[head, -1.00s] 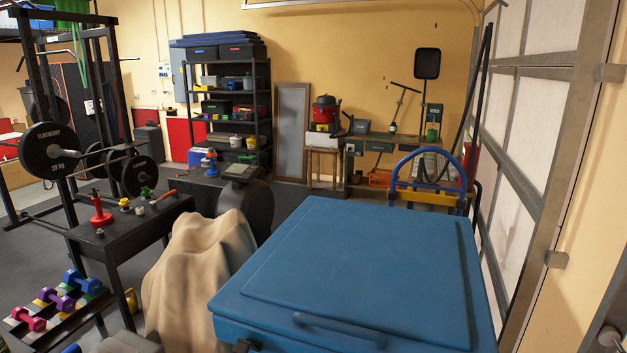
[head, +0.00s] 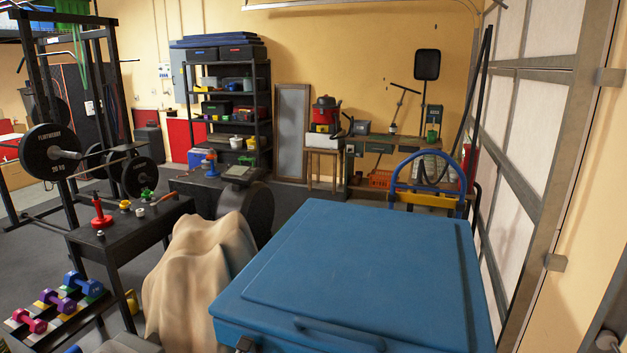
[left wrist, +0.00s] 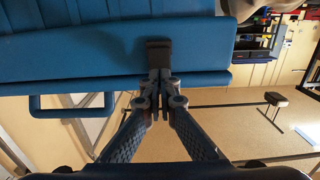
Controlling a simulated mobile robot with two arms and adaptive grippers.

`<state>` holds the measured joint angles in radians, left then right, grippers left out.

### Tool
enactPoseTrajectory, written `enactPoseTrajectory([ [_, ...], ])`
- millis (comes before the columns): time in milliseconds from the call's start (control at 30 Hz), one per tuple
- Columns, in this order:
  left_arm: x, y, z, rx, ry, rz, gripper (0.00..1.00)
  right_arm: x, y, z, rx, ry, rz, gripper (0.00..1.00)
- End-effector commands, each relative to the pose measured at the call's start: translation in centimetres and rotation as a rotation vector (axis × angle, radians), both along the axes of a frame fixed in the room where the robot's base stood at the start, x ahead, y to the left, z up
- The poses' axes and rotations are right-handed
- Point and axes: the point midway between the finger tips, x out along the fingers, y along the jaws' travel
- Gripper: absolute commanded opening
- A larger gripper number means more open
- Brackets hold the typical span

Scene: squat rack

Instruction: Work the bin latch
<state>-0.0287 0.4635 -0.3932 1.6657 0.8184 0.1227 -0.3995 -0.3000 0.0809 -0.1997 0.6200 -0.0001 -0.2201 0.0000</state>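The blue bin (head: 360,265) stands at the lower right of the head view with its lid down. A bar handle (head: 340,333) is on its front, and a dark latch part (head: 245,344) shows at the bottom edge. In the left wrist view the bin (left wrist: 70,60) fills the upper left, with the handle (left wrist: 72,105) at left and the dark latch (left wrist: 158,50) at the middle. My left gripper (left wrist: 160,85) has its fingertips together right at the latch. Whether they pinch part of it cannot be told. My right gripper is in neither view.
A cloth-draped object (head: 200,270) stands close to the bin's left. A small dark table (head: 130,225) with tools and a dumbbell rack (head: 65,305) are farther left. The garage door (head: 530,130) is close on the right.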

Motion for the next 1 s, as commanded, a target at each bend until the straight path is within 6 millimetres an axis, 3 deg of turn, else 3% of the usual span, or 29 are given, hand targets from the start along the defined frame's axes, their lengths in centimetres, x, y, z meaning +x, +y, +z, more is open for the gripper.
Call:
enactPoseTrajectory([
  [233, 0.3, -0.1, 0.4, 0.0, -0.001, 0.0, 0.0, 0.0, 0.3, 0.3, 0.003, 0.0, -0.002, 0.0],
  [667, 0.2, 0.0, -0.8, 0.001, 0.001, 0.0, 0.0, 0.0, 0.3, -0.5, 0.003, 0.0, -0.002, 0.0],
  [1000, -2.7, 1.0, -0.7, 0.002, 0.002, 0.0, 0.0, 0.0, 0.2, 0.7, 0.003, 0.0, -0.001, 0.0],
])
